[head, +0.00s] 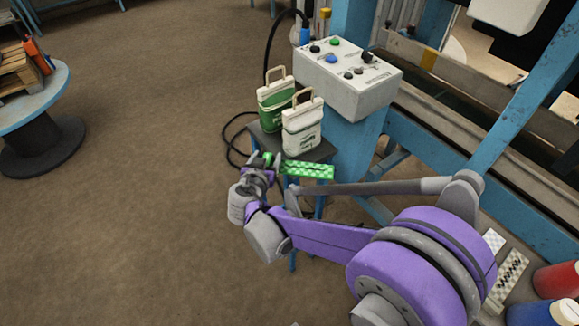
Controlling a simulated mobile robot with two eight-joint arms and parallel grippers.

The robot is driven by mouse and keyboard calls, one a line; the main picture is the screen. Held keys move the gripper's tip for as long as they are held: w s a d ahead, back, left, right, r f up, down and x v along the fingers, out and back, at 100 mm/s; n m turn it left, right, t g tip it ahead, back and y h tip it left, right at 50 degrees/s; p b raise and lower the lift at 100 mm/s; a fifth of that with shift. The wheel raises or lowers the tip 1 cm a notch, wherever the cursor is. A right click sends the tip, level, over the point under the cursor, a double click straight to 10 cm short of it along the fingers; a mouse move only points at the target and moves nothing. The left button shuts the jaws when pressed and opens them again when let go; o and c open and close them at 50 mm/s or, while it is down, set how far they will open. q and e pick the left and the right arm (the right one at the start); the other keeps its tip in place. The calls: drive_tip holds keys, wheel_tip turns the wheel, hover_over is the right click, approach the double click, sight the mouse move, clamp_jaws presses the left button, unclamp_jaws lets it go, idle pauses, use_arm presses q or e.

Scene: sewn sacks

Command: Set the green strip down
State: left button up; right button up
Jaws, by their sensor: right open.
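The green strip (308,170) has a light checkered pattern and shows at the front edge of a small dark stool (318,153). It looks level, but I cannot tell whether it rests fully on the stool top. My right gripper (266,160) is open at the strip's left end, with a bit of green showing by its fingers. Its wrist hides part of the stool's left side. A green-and-white sack (275,108) and a white sack (302,130) stand upright on the stool behind the strip. My left gripper is not in view.
A white control box (340,85) with coloured buttons sits on a blue post right of the sacks. Black cable runs behind the stool. A blue-topped spool table (45,98) is at far left. Pale and checkered strips (507,277) and a red container (558,280) are at lower right.

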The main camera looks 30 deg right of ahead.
clamp_jaws()
idle(0.3)
wheel_tip(320, 180, up, 18)
drive_tip(key=p, duration=0.3)
drive_tip(key=shift+p, duration=0.35)
drive_tip(key=shift+s, duration=0.1)
